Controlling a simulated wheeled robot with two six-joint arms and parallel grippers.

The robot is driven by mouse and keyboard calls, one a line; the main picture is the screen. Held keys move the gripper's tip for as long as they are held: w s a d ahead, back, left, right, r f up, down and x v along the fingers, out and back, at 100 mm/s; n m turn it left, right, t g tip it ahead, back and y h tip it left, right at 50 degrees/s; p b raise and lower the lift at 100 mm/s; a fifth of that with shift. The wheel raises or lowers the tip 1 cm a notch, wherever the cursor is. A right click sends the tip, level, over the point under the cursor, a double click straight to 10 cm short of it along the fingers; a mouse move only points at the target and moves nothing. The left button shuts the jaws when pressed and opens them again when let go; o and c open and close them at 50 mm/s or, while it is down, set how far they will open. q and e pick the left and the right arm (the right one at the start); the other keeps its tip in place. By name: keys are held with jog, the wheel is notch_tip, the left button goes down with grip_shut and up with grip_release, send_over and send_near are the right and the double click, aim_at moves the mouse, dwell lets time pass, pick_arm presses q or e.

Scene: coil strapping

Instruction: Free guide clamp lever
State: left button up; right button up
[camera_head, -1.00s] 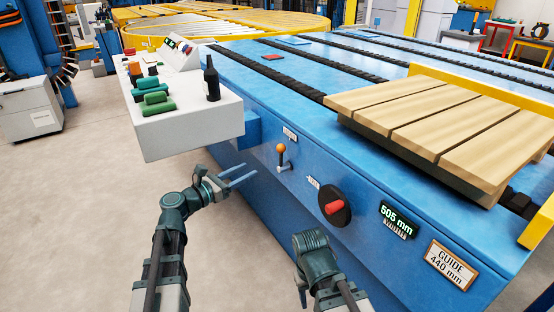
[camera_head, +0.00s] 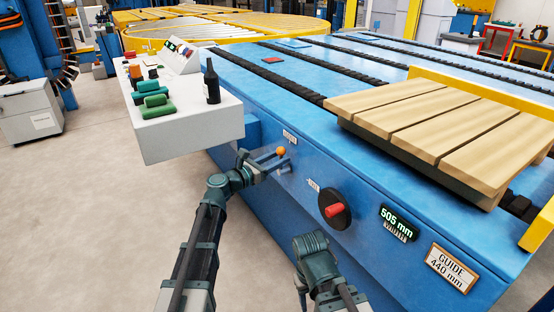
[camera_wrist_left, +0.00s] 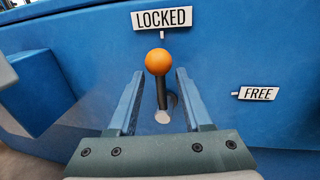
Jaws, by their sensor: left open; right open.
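The guide clamp lever (camera_wrist_left: 161,90) is a dark shaft with an orange ball knob on the blue side panel. In the left wrist view it points up at the LOCKED plate (camera_wrist_left: 162,18); the FREE plate (camera_wrist_left: 258,93) is to its right. In the head view the orange knob (camera_head: 281,151) shows at the tip of my left gripper (camera_head: 274,161). My left gripper (camera_wrist_left: 156,95) is open, with one finger on each side of the lever and gaps visible. My right gripper is hidden below its wrist in the head view.
A GUIDE 440 mm sign (camera_head: 451,266) is further right. The white control console (camera_head: 190,122) juts out above left. Open floor (camera_head: 90,210) lies left.

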pick_arm(q)
grip_shut()
jog(key=shift+w+a, duration=0.1)
jog(key=shift+w, duration=0.05)
dwell(1.3)
